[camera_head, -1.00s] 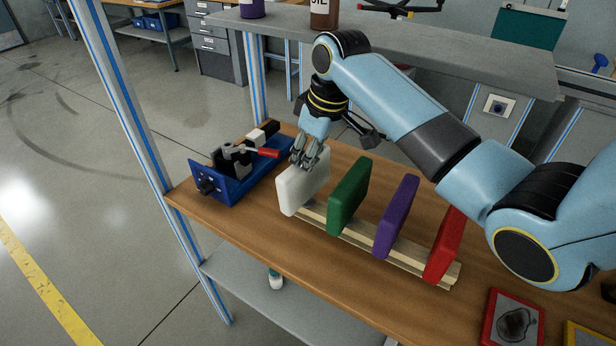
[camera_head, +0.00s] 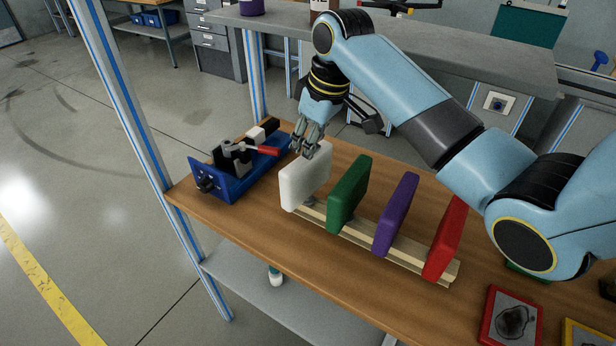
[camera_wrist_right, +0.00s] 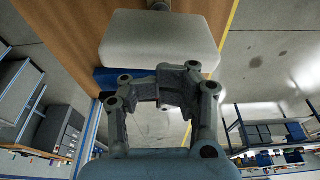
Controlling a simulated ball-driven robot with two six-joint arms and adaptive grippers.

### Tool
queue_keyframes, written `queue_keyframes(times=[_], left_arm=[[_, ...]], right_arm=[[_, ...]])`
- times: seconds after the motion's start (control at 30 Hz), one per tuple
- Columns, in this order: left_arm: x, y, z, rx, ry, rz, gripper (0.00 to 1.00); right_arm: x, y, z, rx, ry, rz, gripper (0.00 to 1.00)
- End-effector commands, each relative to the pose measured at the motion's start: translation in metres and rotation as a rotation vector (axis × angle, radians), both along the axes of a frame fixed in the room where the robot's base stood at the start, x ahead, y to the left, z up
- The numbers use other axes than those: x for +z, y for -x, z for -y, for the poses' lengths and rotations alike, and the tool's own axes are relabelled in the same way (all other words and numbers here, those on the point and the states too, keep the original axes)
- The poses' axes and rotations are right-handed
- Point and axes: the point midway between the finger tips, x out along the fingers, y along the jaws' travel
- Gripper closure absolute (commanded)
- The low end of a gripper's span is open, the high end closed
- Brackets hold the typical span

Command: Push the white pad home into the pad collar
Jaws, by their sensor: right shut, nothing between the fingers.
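The white pad (camera_head: 304,184) stands upright at the left end of a pale wooden rail (camera_head: 400,254) on the bench. My right gripper (camera_head: 304,150) is shut and empty by the pad's upper left edge; I cannot tell whether it touches. In the right wrist view the white pad (camera_wrist_right: 160,38) lies just beyond the gripper (camera_wrist_right: 163,92), with nothing between the fingers. I cannot make out the pad collar for certain. My left gripper is out of view.
Green (camera_head: 347,194), purple (camera_head: 396,214) and red (camera_head: 445,238) pads stand to the right along the rail. A blue fixture (camera_head: 232,182) with a red-handled clamp (camera_head: 262,151) sits at left. A grey shelf (camera_head: 420,47) runs behind.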

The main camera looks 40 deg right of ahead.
Motion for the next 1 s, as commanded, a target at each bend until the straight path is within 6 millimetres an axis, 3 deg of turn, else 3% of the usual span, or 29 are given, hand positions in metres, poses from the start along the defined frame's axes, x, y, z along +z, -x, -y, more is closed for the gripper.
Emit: queue_keyframes(times=[0.43,0.77,1.0], left_arm=[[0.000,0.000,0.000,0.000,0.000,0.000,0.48],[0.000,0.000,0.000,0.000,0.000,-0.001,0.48],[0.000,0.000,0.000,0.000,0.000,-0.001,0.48]], right_arm=[[0.035,-0.001,0.001,0.000,0.002,0.003,1.00],[0.040,0.000,0.000,0.000,0.001,0.000,1.00],[0.040,0.000,0.000,0.000,0.001,0.001,0.73]])
